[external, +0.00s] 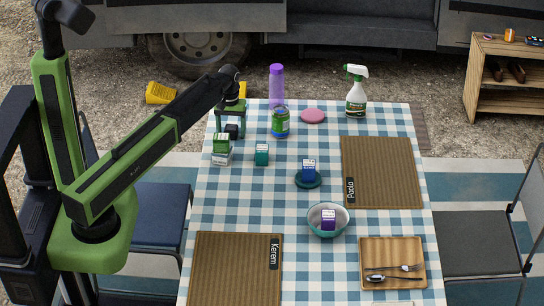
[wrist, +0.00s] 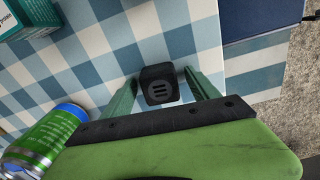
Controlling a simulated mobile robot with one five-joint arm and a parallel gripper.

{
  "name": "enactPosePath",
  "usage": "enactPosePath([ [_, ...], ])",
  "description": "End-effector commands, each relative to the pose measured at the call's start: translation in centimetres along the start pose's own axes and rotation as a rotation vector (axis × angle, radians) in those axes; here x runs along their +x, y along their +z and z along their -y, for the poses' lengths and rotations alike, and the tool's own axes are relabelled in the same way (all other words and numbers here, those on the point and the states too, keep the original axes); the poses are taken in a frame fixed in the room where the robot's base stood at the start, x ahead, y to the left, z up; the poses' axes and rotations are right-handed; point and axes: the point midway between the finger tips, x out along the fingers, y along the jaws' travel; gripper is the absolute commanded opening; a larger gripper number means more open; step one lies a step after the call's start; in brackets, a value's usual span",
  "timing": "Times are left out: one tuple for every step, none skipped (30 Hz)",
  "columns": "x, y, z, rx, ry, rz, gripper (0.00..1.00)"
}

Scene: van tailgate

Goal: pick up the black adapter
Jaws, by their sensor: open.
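The black adapter (external: 232,131) is a small dark block on the blue-and-white checked tablecloth, near the table's far left corner. In the wrist view the adapter (wrist: 159,86) shows a face with slots, between my two green fingers. My gripper (external: 230,122) is open and points down over it. In the wrist view my gripper (wrist: 159,78) has one finger on each side of the adapter, with a visible gap on both sides. I cannot tell how far down the fingertips reach beside it.
A green can (external: 280,122) stands right of my gripper, with a purple bottle (external: 276,85) behind it. A teal box (external: 262,155) and a spray bottle (external: 356,100) stand further right.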

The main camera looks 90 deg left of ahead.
Motion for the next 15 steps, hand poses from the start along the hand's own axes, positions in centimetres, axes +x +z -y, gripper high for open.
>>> enactPosePath([
  [-0.12, 0.0, 0.0, 0.0, 0.0, 0.0, 0.69],
  [-0.12, 0.0, 0.0, 0.0, 0.0, 0.0, 0.66],
  [-0.13, 0.0, 0.0, 0.0, 0.0, 0.0, 0.61],
  [-0.13, 0.0, 0.0, 0.0, 0.0, 0.0, 0.57],
  [-0.13, 0.0, 0.0, 0.0, 0.0, 0.0, 0.53],
  [-0.13, 0.0, 0.0, 0.0, 0.0, 0.0, 0.48],
  [-0.13, 0.0, 0.0, 0.0, 0.0, 0.0, 0.44],
  [-0.13, 0.0, 0.0, 0.0, 0.0, 0.0, 0.4],
  [-0.13, 0.0, 0.0, 0.0, 0.0, 0.0, 0.35],
  [-0.12, 0.0, 0.0, 0.0, 0.0, 0.0, 0.31],
  [-0.12, 0.0, 0.0, 0.0, 0.0, 0.0, 0.27],
  [-0.12, 0.0, 0.0, 0.0, 0.0, 0.0, 0.22],
  [-0.12, 0.0, 0.0, 0.0, 0.0, 0.0, 0.18],
  [-0.12, 0.0, 0.0, 0.0, 0.0, 0.0, 0.14],
  [-0.12, 0.0, 0.0, 0.0, 0.0, 0.0, 0.09],
])
